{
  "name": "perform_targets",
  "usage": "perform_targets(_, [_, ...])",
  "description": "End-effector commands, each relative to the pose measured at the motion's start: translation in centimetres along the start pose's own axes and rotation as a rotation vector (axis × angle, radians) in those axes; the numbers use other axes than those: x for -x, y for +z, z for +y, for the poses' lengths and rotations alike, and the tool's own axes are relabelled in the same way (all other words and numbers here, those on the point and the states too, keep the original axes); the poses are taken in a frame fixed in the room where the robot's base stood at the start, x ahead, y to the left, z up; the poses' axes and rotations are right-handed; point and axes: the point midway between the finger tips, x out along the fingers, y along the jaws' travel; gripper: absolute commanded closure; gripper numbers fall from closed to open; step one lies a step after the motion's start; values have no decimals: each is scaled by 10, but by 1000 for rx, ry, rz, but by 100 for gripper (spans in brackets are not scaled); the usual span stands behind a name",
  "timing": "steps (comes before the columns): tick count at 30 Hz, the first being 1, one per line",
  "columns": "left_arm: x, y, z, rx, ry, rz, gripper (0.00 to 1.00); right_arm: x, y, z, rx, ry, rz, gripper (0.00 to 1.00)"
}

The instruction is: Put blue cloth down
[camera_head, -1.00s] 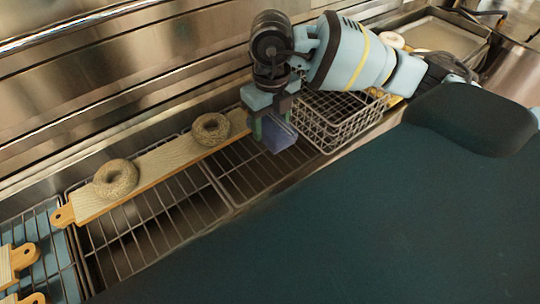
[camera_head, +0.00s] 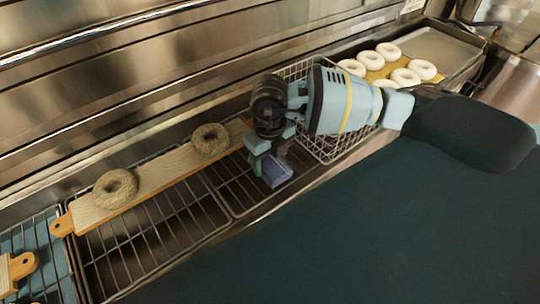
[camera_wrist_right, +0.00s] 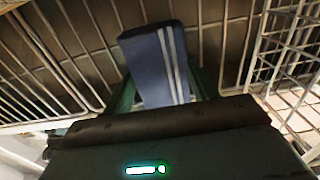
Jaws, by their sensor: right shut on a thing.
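The blue cloth (camera_head: 276,173) is a small folded block in the head view, low over the wire rack. In the right wrist view the cloth (camera_wrist_right: 155,62) is blue with two pale stripes. My right gripper (camera_head: 268,165) is shut on the cloth, with a finger on each side of it. The rack bars (camera_wrist_right: 75,50) show behind the cloth. I cannot tell whether the cloth touches the rack. My left gripper is not in view.
A wooden board (camera_head: 160,178) with two seeded bagels lies on the rack (camera_head: 150,240) to the left. A wire basket (camera_head: 325,145) is close on the right. Several pale rings (camera_head: 405,77) lie at the back right, beside a metal tray (camera_head: 440,50).

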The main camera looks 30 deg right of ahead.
Motion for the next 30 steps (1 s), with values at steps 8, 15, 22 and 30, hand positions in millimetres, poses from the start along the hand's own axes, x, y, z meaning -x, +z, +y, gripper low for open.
perform_targets(8, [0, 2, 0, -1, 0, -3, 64, -2, 0, 0, 0, 0, 1, 31])
perform_targets(15, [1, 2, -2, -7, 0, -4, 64, -1, 0, 0, 0, 0, 1, 20])
perform_targets(22, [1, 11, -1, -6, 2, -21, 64, -6, 0, 0, 0, 0, 5, 20])
perform_targets(30, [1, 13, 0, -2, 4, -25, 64, 36, 2, 0, 0, 1, -2, 20])
